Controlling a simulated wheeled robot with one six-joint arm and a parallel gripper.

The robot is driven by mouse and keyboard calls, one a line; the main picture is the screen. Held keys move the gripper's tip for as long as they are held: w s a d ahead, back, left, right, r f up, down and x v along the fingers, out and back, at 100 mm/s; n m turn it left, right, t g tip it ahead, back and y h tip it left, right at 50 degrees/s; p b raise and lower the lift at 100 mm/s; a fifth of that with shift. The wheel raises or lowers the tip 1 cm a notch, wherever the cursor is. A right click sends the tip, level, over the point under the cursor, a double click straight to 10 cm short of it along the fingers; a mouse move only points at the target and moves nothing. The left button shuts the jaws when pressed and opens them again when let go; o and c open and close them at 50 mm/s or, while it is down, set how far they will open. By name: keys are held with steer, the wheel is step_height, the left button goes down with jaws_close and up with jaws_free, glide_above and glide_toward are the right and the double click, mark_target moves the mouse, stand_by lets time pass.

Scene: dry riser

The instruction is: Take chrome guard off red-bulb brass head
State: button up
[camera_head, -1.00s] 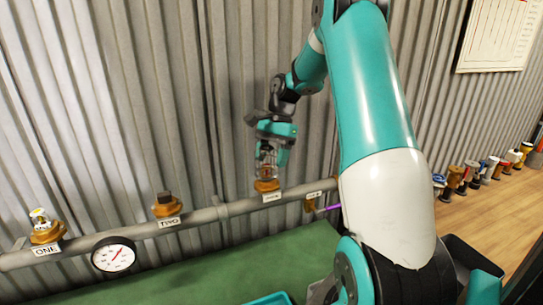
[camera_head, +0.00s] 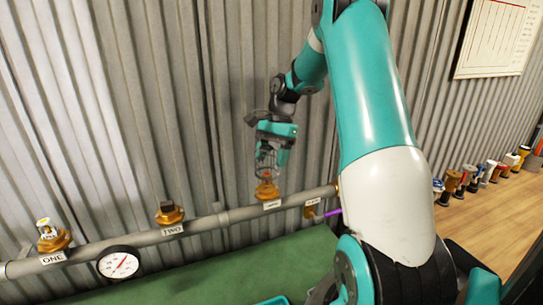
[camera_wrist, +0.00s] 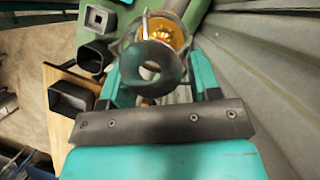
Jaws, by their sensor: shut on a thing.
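The chrome guard (camera_head: 264,160) is a thin wire cage above a brass head (camera_head: 267,190) on the pipe, third from the left. My gripper (camera_head: 268,153) points down and is shut on the guard. In the wrist view the guard's grey end ring (camera_wrist: 142,55) sits between the fingers of my gripper (camera_wrist: 158,82), with the orange brass head (camera_wrist: 167,28) beyond it. The red bulb is not clear behind the wires. I cannot tell whether the guard's lower end still touches the head. The label below this head is too small to read.
The grey pipe (camera_head: 200,224) runs along the corrugated wall. Head ONE (camera_head: 52,240), head TWO (camera_head: 169,214) and a round gauge (camera_head: 119,263) are on it at left. A purple item (camera_head: 333,213) is near the right end. Several fittings (camera_head: 470,178) line the wooden bench.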

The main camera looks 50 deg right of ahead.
mark_target(268, 147)
steer(key=shift+r+p, duration=1.55)
steer(key=shift+p, duration=0.05)
step_height(268, 147, up, 4)
steer(key=p, duration=0.4)
steer(key=shift+f+p, duration=0.1)
steer(key=shift+p, duration=0.25)
steer(key=shift+c, duration=0.3)
jaws_close()
